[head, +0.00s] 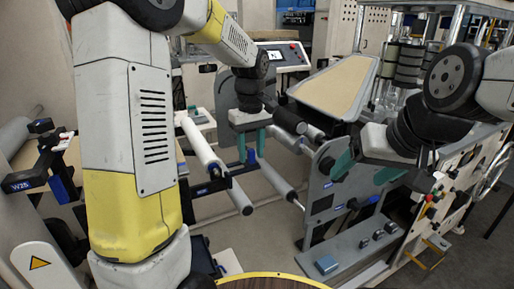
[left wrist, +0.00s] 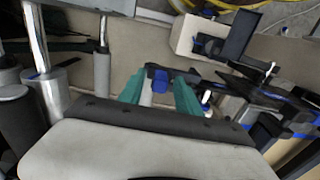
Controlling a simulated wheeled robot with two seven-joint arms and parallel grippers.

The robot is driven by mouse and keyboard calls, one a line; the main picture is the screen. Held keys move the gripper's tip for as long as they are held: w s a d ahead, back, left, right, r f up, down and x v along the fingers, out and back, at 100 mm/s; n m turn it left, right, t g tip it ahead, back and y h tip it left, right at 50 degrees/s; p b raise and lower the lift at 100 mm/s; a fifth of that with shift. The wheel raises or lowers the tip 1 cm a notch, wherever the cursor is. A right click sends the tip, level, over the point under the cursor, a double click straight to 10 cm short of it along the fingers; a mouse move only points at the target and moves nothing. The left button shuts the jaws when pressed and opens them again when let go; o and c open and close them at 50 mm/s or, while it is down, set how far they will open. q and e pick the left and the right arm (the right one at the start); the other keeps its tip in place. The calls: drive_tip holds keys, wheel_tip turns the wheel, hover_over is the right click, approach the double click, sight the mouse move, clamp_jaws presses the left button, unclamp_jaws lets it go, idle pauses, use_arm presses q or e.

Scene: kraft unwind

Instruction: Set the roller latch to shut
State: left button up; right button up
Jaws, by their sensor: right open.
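A small blue part (left wrist: 158,78), which looks like the roller latch, shows between my left fingertips in the left wrist view. It also shows as a blue tab (head: 251,157) in the head view. My left gripper (left wrist: 160,88) points at it with its teal fingers apart, one on each side; I cannot tell whether they touch it. In the head view my left gripper (head: 251,150) hangs above the roller stand. My right gripper (head: 362,176) is open and empty, in front of the grey machine side plate. The latch's exact position is too small to tell.
A light roller (head: 203,147) and a lower grey roller (head: 240,196) lie close to my left gripper. The grey side plate (head: 322,200) stands to the right. A black bracket labelled W25 (head: 24,184) is at left. A round wooden top (head: 275,282) is at the bottom edge.

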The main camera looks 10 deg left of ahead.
use_arm(q)
clamp_jaws()
idle(1.4)
